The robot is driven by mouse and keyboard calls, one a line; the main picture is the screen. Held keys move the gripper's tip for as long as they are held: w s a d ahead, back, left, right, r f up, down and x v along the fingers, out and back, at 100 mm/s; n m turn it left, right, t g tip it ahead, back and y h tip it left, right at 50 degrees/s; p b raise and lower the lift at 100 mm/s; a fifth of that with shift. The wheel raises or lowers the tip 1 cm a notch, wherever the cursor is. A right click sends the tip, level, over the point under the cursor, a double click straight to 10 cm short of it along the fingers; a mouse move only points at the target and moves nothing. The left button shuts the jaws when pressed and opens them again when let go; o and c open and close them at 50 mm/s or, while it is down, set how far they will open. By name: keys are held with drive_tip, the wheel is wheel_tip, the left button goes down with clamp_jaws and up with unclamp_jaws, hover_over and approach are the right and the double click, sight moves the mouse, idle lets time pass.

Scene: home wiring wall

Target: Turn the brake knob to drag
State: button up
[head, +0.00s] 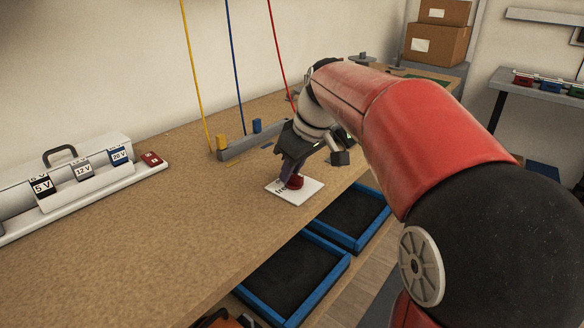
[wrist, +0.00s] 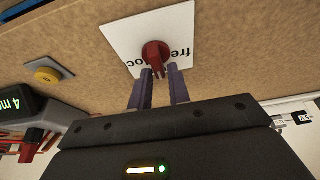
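The brake knob (wrist: 156,56) is red and sits on a white square plate (wrist: 117,34) with partly hidden black lettering; "fre" and "oc" show on either side of it in the wrist view. In the head view the knob (head: 295,182) and its plate (head: 310,190) lie on the wooden bench near its front edge. My gripper (wrist: 160,75) has its two purple-grey fingers apart, one on each side of the knob's near end. A gap seems to show between fingers and knob; contact is unclear. In the head view my gripper (head: 290,172) is over the plate, partly hiding the knob.
Yellow, blue and red cords (head: 235,70) hang behind a grey block on the bench (head: 130,240). A white rack with voltage labels (head: 85,175) stands at left. Blue-rimmed trays (head: 330,282) are below the front edge. A device with a green display (wrist: 18,108) is near my gripper.

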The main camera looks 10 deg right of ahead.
drive_tip(key=shift+o, duration=1.3)
drive_tip(key=v, duration=0.7)
drive_tip(key=shift+r+p, duration=0.3)
drive_tip(key=shift+r, duration=0.1)
drive_tip(key=shift+s, duration=0.1)
drive_tip(key=s+f+m+t+h, duration=0.1)
drive_tip(key=s+f+m, duration=0.2)
drive_tip(key=s+f, duration=0.4)
drive_tip(key=s+f+m+h, duration=0.1)
drive_tip(key=s+f+m, duration=0.3)
drive_tip(key=s+f, duration=0.4)
drive_tip(key=s+a, duration=0.1)
drive_tip(key=s, duration=0.4)
drive_tip(key=shift+s+f+t+h, duration=0.2)
drive_tip(key=shift+s+t+h, duration=0.15)
drive_tip(key=shift+t+h, duration=0.05)
